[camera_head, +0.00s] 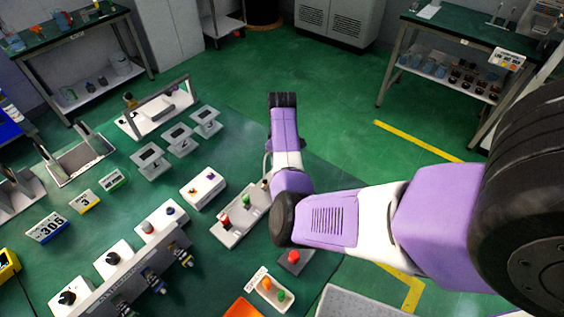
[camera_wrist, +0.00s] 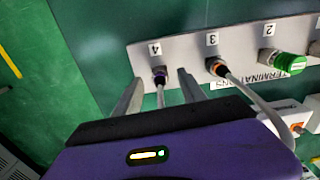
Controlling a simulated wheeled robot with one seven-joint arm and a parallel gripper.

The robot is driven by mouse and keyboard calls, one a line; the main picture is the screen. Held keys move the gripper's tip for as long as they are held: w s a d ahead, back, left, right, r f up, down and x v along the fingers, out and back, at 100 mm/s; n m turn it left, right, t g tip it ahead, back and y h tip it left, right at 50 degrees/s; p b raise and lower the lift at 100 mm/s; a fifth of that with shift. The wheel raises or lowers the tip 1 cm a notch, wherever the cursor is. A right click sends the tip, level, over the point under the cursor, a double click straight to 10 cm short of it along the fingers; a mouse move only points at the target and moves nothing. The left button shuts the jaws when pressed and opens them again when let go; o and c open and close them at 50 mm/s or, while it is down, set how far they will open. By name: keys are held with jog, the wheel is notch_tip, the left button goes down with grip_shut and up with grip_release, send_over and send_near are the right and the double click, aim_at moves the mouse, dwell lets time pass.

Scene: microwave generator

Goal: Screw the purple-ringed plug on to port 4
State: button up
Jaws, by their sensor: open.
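In the wrist view, the purple-ringed plug (camera_wrist: 160,76) sits at port 4, under the label 4 (camera_wrist: 155,48) on the pale panel (camera_wrist: 185,47). A cable runs from it toward my gripper. I cannot tell whether its ring is threaded on. My gripper (camera_wrist: 158,80) is open, with one finger on each side of the plug and visible gaps between. In the head view my own arm hides the gripper and the plug.
An orange-ringed plug (camera_wrist: 216,66) with a pale cable is at port 3, close to my right finger. A green cap (camera_wrist: 290,64) is on port 2. The head view shows a device with red and green knobs (camera_head: 238,232) beside my arm.

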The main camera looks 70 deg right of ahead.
jog(key=shift+r+b, duration=0.45)
jog(key=shift+r, duration=3.4)
